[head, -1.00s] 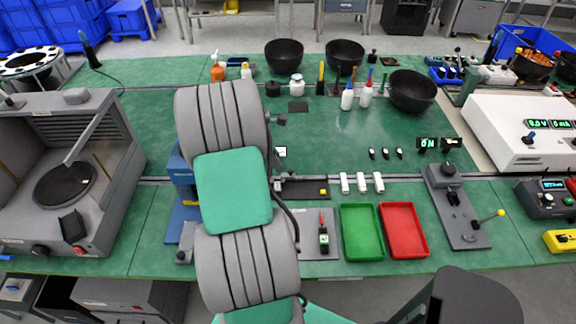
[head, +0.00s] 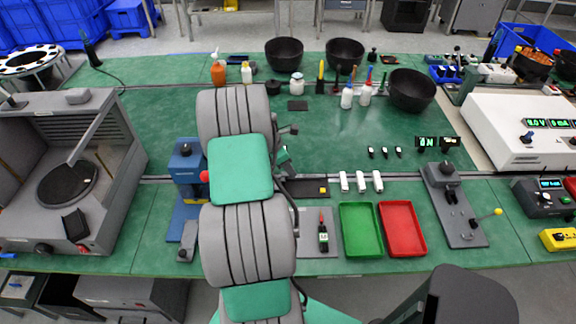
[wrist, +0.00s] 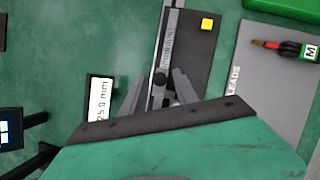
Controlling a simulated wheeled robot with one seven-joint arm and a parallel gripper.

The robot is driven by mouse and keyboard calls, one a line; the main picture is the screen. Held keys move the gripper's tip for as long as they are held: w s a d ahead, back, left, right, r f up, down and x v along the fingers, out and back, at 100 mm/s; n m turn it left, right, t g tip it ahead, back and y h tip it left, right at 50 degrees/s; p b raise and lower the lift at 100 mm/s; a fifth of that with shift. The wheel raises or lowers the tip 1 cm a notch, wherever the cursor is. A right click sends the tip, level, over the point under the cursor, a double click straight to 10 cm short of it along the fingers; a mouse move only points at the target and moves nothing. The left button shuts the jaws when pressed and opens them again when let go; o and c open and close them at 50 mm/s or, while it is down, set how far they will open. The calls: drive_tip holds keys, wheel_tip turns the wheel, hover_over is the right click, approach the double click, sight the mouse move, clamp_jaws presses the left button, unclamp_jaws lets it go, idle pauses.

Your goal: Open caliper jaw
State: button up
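The caliper (wrist: 168,50) shows in the wrist view as a grey graduated bar with a dark knob on its slider, lying along a dark base (wrist: 195,55). The near end of the caliper is hidden behind my gripper. In the head view my arm covers most of the caliper, and the dark base (head: 311,188) shows just right of it.
A "25.0 mm" display (wrist: 100,99) is left of my gripper. A grey leads mat (head: 330,248) holds a red-tipped probe (head: 323,236). Green (head: 361,230) and red (head: 402,228) trays lie to the right. A blue device (head: 186,165) stands left of my arm. Several white blocks lie behind the trays.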

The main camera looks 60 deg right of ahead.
clamp_jaws()
idle(1.1)
